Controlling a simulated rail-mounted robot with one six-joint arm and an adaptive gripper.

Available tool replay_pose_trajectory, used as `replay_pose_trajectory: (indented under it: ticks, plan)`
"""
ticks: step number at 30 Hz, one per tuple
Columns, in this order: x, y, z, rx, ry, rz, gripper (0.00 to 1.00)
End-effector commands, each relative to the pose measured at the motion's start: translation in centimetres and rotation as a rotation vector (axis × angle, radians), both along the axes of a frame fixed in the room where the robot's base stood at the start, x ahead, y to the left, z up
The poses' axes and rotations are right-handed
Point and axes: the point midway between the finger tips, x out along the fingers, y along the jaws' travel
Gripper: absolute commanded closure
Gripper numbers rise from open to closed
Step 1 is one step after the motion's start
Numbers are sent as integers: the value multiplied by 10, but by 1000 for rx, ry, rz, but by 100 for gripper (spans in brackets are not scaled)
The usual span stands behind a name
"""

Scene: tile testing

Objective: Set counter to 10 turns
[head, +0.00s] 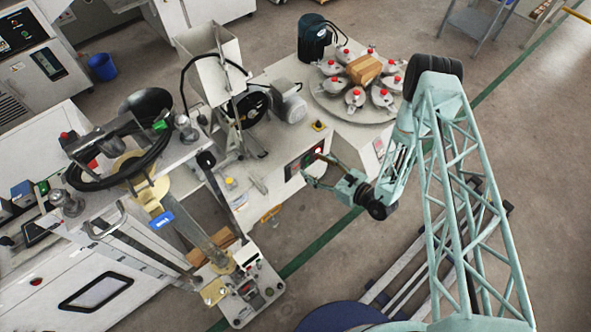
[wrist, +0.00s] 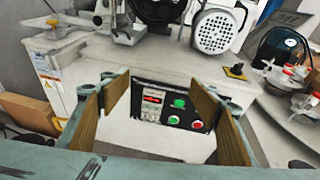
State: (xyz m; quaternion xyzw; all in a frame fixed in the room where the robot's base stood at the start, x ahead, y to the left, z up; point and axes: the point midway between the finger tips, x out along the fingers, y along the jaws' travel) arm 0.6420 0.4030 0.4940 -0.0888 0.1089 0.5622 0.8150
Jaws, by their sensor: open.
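The counter (wrist: 152,100) is a small display with red lit digits, too small to read. It sits at the left of a dark control panel (wrist: 168,122) on the front of a white machine, with green and red buttons to its right. In the head view the panel (head: 306,157) is partly behind my gripper. My gripper (wrist: 160,97) is open and empty, with tan-padded fingers on either side of the panel in the wrist view. In the head view my gripper (head: 312,172) is in front of the panel, seemingly apart from it.
A grey motor (wrist: 213,32) and a yellow-based knob (wrist: 236,71) are on the machine top above the panel. A round table (head: 325,100) with several red-topped clamps stands to the right. Another white machine with a hose stands at left.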

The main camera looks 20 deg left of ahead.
Motion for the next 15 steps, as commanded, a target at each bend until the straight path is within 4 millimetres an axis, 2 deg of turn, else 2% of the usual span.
replay_pose_trajectory:
  ticks: [1, 7, 12, 15]
  plan:
    - [-5, -3, -13, -6, 9, -14, 43]
    - [-19, -15, -56, -32, 33, -68, 43]
    - [-28, -23, -79, -46, 44, -99, 43]
    - [-30, -25, -86, -51, 47, -108, 43]
